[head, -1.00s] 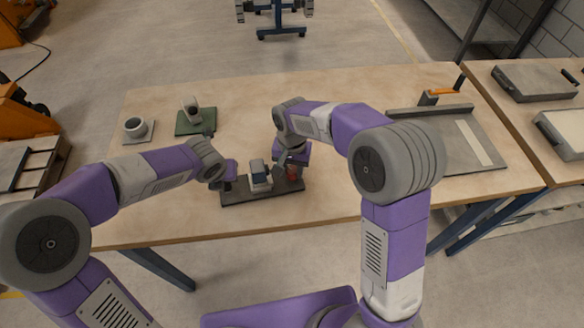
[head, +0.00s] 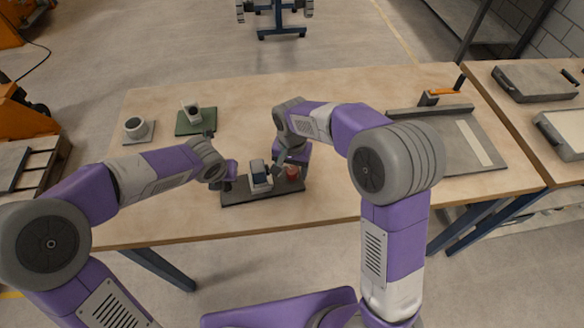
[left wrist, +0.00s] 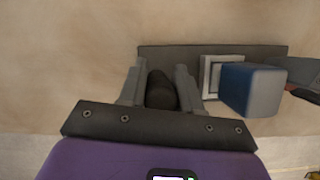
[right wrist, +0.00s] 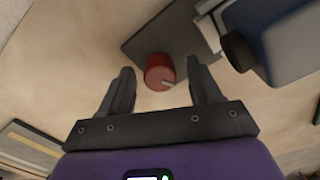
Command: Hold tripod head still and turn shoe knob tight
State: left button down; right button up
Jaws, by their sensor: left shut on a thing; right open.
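The tripod head (head: 260,178) is a blue-grey block on a light mount, standing on a dark base plate (head: 238,197). It also shows in the left wrist view (left wrist: 250,88). My left gripper (left wrist: 161,82) is shut on a dark rounded post (left wrist: 161,92) at the plate's left end. The red shoe knob (head: 292,172) is at the plate's right end. In the right wrist view the red knob (right wrist: 159,72), with a pale pointer mark, lies between and just beyond the fingertips. My right gripper (right wrist: 160,78) is open and not touching it as far as I see.
A grey cup on a small mat (head: 136,129) and a device on a green mat (head: 195,121) stand at the left back. The table's middle back is clear.

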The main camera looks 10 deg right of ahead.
aim_at(292, 171)
notch_tip(292, 171, up, 12)
dwell(0.6)
pick_arm(q)
jog(key=c, duration=0.7)
grip_release()
